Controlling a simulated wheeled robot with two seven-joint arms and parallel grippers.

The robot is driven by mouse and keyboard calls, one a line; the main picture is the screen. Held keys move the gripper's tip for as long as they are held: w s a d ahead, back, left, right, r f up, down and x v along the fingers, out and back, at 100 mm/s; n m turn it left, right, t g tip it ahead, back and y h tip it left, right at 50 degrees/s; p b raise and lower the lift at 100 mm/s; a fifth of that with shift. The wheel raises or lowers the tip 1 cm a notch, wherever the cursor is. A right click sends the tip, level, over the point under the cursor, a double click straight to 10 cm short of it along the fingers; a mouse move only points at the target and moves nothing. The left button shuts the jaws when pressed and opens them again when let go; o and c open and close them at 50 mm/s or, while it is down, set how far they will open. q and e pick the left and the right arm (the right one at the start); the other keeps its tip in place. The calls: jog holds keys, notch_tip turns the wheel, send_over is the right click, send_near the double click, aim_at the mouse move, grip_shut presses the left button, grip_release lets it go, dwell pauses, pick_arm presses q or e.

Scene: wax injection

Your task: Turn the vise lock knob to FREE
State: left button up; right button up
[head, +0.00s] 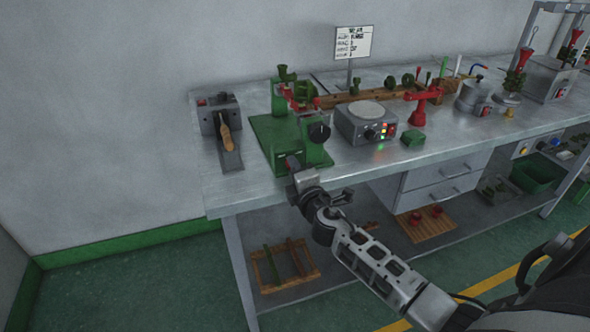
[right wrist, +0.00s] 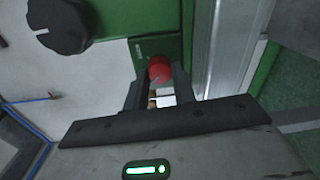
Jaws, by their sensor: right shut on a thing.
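A green machine (head: 286,142) with a vise-like frame stands on the bench. A round red knob (right wrist: 159,69) sits low on its green front, and I take this to be the vise lock knob. My right gripper (right wrist: 158,85) is shut on the red knob, with one dark finger on each side of it. In the head view my right gripper (head: 294,169) reaches the machine's front edge and mostly hides the knob. No FREE marking is readable, so the knob's setting cannot be told. My left gripper is not in view.
A larger black knob (head: 319,131) is on the machine, and it also shows in the right wrist view (right wrist: 60,24). A hot plate (head: 366,122) stands to the right. A grey device with a wooden handle (head: 227,140) stands to the left. The bench's front edge lies under my arm.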

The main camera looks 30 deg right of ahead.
jog(key=shift+f+n, duration=0.1)
jog(key=shift+n, duration=0.5)
jog(key=o, duration=1)
jog(key=shift+s, duration=0.15)
jog(key=b+v, duration=0.2)
jog(key=v, duration=1.3)
jog(key=shift+s+a, duration=0.2)
jog(key=shift+s, duration=0.15)
jog(key=s+a+f+m+g+y, duration=0.6)
jog(key=s+a+f+m, duration=0.5)
jog(key=a+f+m, duration=0.4)
jog(key=shift+a+g+y, duration=0.4)
jog(key=shift+a+y, duration=0.05)
jog(key=shift+y, duration=0.05)
